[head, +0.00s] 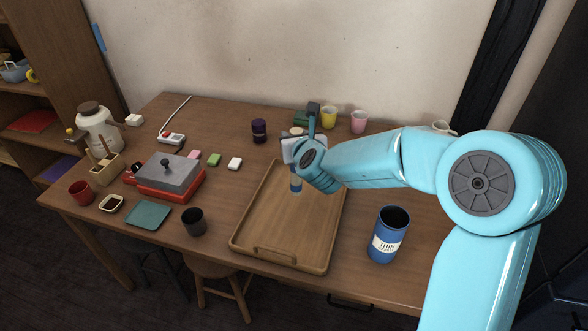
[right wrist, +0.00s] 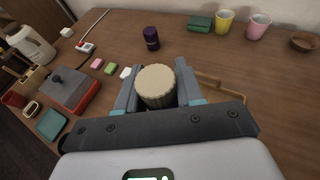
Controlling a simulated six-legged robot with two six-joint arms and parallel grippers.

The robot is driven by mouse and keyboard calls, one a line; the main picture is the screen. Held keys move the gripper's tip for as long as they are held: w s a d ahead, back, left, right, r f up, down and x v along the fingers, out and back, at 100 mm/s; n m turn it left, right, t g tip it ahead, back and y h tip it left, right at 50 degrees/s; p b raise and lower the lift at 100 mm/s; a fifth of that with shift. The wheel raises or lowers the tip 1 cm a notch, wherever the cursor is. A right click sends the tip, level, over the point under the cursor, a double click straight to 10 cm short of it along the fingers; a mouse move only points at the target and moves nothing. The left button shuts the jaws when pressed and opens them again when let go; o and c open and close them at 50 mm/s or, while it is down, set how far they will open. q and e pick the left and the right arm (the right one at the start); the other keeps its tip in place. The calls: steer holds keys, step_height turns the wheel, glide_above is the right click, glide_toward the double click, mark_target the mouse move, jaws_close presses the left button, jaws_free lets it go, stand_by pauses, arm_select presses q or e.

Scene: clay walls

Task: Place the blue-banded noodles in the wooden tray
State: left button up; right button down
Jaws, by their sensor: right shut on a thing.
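My right gripper (head: 297,160) is shut on the blue-banded noodles (head: 296,186), an upright bundle whose blue lower part shows below the fingers in the head view. In the right wrist view, the bundle's round beige end (right wrist: 157,80) stands between the two fingers (right wrist: 158,97). The wooden tray (head: 275,252) lies on the table, and the bundle is over its far part. I cannot tell whether the bundle touches the tray floor. The tray looks empty otherwise. My left gripper is not in view.
A blue can labelled "THIN" (head: 385,247) stands right of the tray. A dark cup (head: 193,222) stands to the left. Yellow (head: 329,117) and pink (head: 359,121) cups stand behind.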

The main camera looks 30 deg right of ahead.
mark_target(296, 182)
step_height(296, 182, down, 7)
steer(key=shift+b, duration=0.35)
steer(key=shift+f, duration=0.1)
steer(key=shift+f+b, duration=0.1)
steer(key=shift+b, duration=0.2)
steer(key=c, duration=0.7)
jaws_free()
